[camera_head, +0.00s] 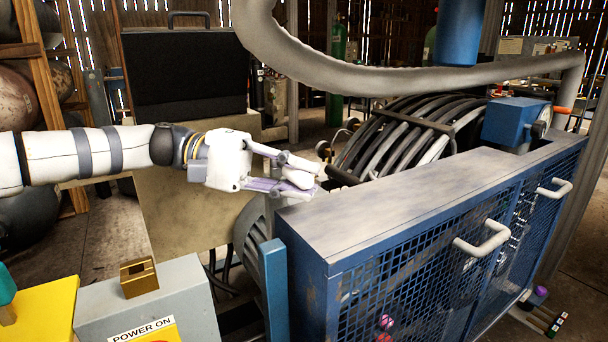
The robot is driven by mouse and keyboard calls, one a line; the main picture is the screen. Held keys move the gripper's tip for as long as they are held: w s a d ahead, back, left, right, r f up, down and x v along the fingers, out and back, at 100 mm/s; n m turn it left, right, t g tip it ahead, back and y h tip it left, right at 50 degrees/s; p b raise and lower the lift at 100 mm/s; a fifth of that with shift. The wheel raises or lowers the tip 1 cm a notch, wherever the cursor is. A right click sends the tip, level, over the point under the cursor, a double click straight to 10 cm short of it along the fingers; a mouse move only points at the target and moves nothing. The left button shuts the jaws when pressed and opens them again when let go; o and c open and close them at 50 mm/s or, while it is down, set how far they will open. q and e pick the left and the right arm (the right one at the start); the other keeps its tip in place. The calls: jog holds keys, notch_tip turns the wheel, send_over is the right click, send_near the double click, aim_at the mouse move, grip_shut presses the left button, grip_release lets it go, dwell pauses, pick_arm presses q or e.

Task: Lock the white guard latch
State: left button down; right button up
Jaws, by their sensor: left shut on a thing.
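My left gripper (312,178) reaches in from the left, above the near left corner of the blue compressor guard (400,205). Its fingers are shut on a small pale piece, which I take to be the white guard latch (299,178). The fingers cover much of the latch, so its exact angle and whether it is locked cannot be told. My right gripper is not in view.
Coiled black hoses (400,140) lie just behind the guard. A thick grey pipe (400,80) arches above. White handles (483,240) stick out from the mesh front. A grey POWER ON box (195,285) stands at the lower left.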

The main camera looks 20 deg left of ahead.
pick_arm(q)
jog(key=c, duration=1.4)
grip_release()
jog(key=shift+c, duration=0.2)
jog(key=s+a+r, duration=0.1)
jog(key=a, duration=1.1)
jog(key=shift+s+r, duration=0.2)
jog(key=shift+r, duration=0.15)
